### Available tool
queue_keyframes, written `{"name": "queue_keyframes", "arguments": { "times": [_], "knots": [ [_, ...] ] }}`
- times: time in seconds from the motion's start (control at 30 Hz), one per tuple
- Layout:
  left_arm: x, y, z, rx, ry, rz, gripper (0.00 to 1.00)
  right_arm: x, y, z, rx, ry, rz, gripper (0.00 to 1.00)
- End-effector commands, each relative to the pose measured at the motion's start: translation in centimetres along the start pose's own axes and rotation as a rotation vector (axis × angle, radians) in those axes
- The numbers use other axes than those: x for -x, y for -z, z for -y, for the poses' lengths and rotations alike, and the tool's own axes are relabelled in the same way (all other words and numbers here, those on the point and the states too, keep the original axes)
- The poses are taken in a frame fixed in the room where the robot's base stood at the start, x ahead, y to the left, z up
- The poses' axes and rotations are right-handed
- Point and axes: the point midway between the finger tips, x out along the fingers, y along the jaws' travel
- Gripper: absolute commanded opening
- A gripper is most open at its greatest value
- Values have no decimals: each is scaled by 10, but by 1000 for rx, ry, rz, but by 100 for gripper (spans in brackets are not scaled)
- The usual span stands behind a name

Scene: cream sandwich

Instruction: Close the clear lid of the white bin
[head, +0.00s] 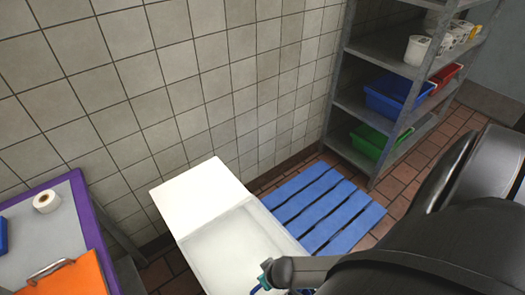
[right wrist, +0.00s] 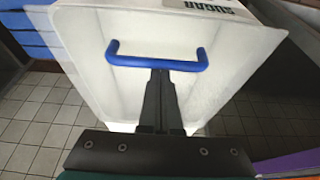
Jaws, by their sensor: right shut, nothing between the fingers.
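The white bin (head: 200,198) stands by the tiled wall in the head view. Its back top is an opaque white panel, and its front part (head: 235,248) looks pale and see-through. In the right wrist view the bin (right wrist: 248,62) fills the upper middle, with a blue handle (right wrist: 160,60) across the clear lid (right wrist: 155,30). My right gripper (right wrist: 160,76) is shut and empty, its fingertips right at the middle of the handle; I cannot tell whether they touch it. Whether the lid sits fully down is unclear. My left gripper is out of view.
A blue slatted pallet (head: 325,208) lies right of the bin. A metal shelf (head: 375,55) with blue, green and red tubs stands behind. A purple-edged table (head: 85,215) with a tape roll (head: 46,201) and orange clipboard (head: 68,280) is at left.

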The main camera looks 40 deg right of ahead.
Motion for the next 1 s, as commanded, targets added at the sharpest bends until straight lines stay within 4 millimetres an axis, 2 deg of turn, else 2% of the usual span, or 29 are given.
{"name": "queue_keyframes", "arguments": {
  "times": [0.47,0.67,1.0],
  "knots": [
    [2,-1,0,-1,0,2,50,4,-4,0,1,-1,7,0],
    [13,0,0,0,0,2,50,30,-2,0,2,0,5,0],
    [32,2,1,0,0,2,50,88,-1,0,1,1,3,0]
  ]
}}
